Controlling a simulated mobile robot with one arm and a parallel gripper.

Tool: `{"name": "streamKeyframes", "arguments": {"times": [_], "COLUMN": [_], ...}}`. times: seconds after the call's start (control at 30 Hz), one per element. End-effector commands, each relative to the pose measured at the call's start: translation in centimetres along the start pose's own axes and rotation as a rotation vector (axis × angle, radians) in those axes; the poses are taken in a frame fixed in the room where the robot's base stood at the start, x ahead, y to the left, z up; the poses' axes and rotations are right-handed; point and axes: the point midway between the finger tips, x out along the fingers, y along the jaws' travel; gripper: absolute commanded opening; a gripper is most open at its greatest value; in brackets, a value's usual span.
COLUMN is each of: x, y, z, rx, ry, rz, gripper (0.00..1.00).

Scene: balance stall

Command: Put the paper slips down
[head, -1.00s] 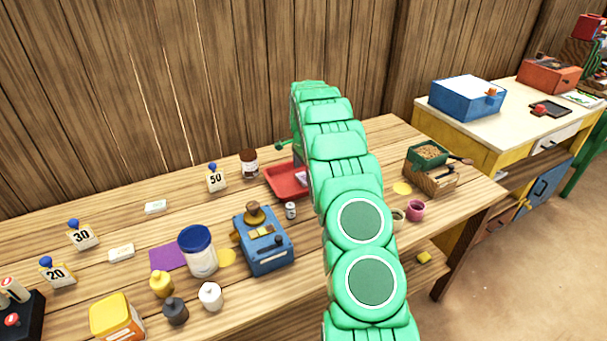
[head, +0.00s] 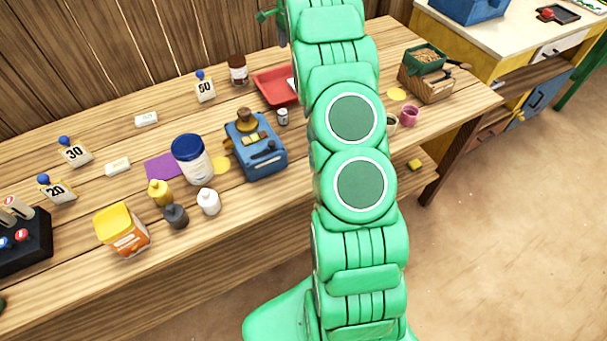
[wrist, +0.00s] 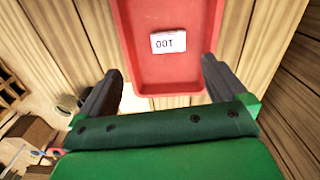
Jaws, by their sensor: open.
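In the head view, the red tray (head: 268,82) is at the back of the wooden table, partly hidden by my arm. My gripper (wrist: 162,64) is open and empty, its two dark fingers apart above the tray's near end with the slip beyond and between them. In the head view, part of it shows at the top edge, above the tray.
A brown-lidded jar (head: 238,70) and the 50 sign (head: 204,87) stand left of the tray. A blue device (head: 257,150) and a small can (head: 283,117) stand in front. A wooden box with a green pan (head: 425,60) is to the right.

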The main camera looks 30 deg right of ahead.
Motion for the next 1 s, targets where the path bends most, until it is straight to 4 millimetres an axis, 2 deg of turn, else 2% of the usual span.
{"name": "streamKeyframes", "arguments": {"times": [0.13,0.43,0.67,1.0], "x": [-2.7,-6.9,-9.6,-12.6], "y": [1.9,6.7,10.9,18.1], "z": [2.6,7.5,11.2,16.3], "rx": [-0.089,-0.270,-0.411,-0.617], "ry": [0.000,-0.007,-0.015,-0.028], "rz": [0.008,0.029,0.043,0.059], "gripper": [0.99,0.99,0.99,0.99]}}
